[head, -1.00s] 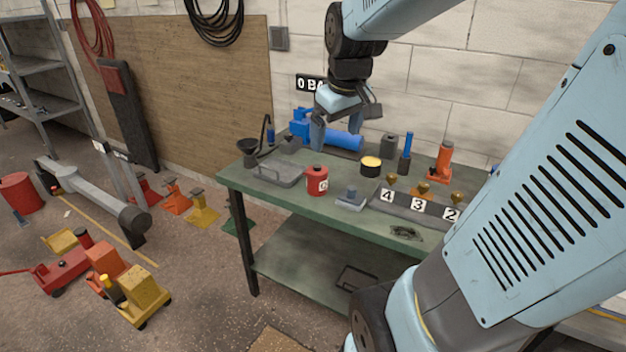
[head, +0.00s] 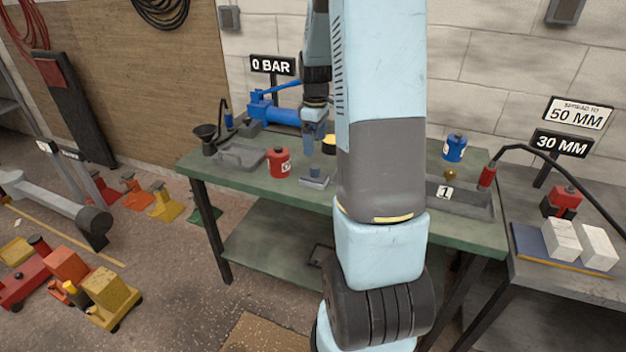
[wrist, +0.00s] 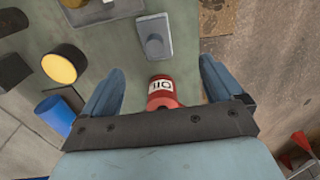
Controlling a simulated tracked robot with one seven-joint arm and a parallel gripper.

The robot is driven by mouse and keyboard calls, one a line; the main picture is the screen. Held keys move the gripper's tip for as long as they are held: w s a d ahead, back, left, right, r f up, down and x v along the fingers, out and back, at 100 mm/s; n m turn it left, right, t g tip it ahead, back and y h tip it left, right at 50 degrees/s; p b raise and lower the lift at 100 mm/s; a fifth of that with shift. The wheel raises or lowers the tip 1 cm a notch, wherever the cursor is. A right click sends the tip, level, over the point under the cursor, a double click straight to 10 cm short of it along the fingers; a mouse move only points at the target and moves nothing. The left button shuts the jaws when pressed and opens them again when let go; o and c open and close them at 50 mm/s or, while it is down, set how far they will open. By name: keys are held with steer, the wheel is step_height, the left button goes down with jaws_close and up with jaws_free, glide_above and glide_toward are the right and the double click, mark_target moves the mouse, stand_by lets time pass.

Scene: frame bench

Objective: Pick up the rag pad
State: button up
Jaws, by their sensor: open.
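A small grey pad with a raised blue-grey block on top, which I take to be the rag pad (head: 314,181), lies on the green bench near its front edge. It also shows at the top of the wrist view (wrist: 154,38). My gripper (head: 313,146) is open and empty, pointing down above the bench behind the pad; my own arm partly hides it. In the wrist view my gripper's two blue fingers (wrist: 161,68) are spread wide. The pad lies beyond their tips, apart from them. A red oil can (wrist: 162,92) shows between the fingers, below them.
The oil can (head: 279,163) stands left of the pad, beside a grey tray (head: 240,158). A black tin with a yellow top (wrist: 60,65) and a blue pump (head: 285,113) are behind. My arm hides the bench's middle. A blue can (head: 454,148) stands at right.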

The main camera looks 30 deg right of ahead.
mark_target(315, 166)
step_height(315, 166, down, 9)
steer(key=shift+d+r, duration=0.1)
steer(key=shift+w+d+f, duration=0.1)
steer(key=shift+w+f, duration=0.1)
steer(key=shift+f, duration=0.7)
steer(key=shift+w+f, duration=0.15)
steer(key=shift+f, duration=0.75)
steer(key=shift+w+d+f, duration=0.1)
steer(key=shift+w+f, duration=0.1)
steer(key=shift+f, duration=0.7)
steer(key=shift+c, duration=0.2)
steer(key=c, duration=1.1)
steer(key=shift+r, duration=0.15)
steer(key=shift+c, duration=0.2)
steer(key=shift+r, duration=0.25)
step_height(315, 166, up, 2)
steer(key=shift+r, duration=0.25)
steer(key=s+d+r, duration=0.3)
steer(key=s+r, duration=0.6)
steer(key=s, duration=0.4)
steer(key=shift+s+d+r, duration=0.25)
steer(key=shift+d+r, duration=0.15)
